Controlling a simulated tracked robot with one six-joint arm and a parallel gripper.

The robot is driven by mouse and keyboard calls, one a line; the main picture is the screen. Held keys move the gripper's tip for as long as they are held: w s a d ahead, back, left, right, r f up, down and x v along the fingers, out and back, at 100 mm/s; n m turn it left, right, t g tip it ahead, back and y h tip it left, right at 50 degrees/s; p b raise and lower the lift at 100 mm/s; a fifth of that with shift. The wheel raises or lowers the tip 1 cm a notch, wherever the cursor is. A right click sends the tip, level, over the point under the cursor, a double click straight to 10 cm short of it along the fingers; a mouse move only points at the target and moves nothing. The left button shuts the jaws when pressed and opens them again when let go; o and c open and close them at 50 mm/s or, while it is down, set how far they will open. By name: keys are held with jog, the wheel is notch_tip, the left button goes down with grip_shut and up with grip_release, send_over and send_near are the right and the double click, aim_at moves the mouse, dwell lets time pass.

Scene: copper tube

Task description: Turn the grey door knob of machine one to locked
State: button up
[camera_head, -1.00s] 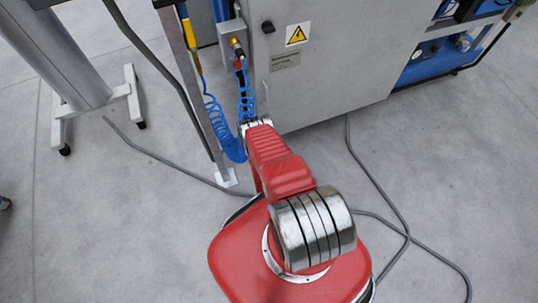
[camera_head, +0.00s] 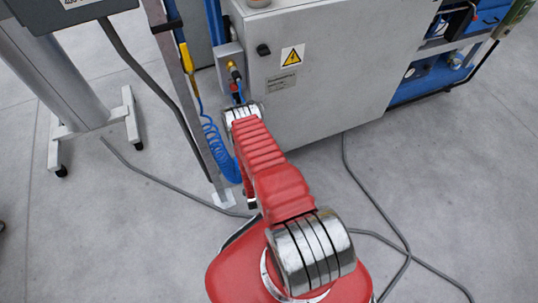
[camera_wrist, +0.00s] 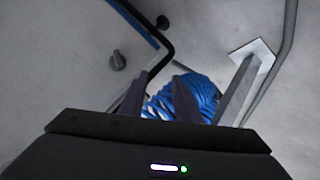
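A dark knob (camera_head: 263,49) is on the front of the grey machine cabinet (camera_head: 335,80) in the head view, left of the yellow warning sign. In the wrist view a round grey knob (camera_wrist: 117,60) sits on a pale surface, left of my gripper's fingers. My gripper (camera_wrist: 161,78) shows two dark fingers standing apart, with nothing held between them. The fingers are apart from the knob. Blue coiled hose (camera_wrist: 183,98) shows behind the fingers. In the head view my red arm reaches toward the cabinet's lower left, and my gripper is mostly hidden. The knob's setting is too small to read.
The blue coiled hose (camera_head: 220,150) hangs beside a grey post (camera_head: 195,110) left of the cabinet. A wheeled stand (camera_head: 70,90) is at the left. A black bent rod (camera_wrist: 164,55) is near the fingers. Cables (camera_head: 375,190) lie on the otherwise clear floor.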

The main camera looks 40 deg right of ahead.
jog(key=s+a+r+m+g+y, duration=0.25)
jog(key=a+r+g+y, duration=0.4)
jog(key=r, duration=0.65)
jog(key=w+a+r, duration=0.1)
jog(key=a+r, duration=0.2)
jog(key=r, duration=0.9)
jog(key=w+a+r, duration=0.2)
jog(key=r, duration=1)
jog(key=w+a+r, duration=0.1)
jog(key=a+r, duration=0.2)
jog(key=r, duration=0.9)
jog(key=s+a+r+t, duration=0.1)
jog(key=s+a+r, duration=0.15)
jog(key=r, duration=0.45)
jog(key=s+a+r+t, duration=0.1)
jog(key=s+r, duration=0.3)
jog(key=r, duration=0.4)
jog(key=s+a+r+t, duration=0.2)
jog(key=s+a+r, duration=0.1)
jog(key=s+r, duration=0.6)
jog(key=s, duration=0.4)
jog(key=shift+a+h, duration=0.15)
jog(key=shift+h, duration=0.2)
jog(key=shift+o, duration=0.2)
jog(key=shift+s, duration=0.1)
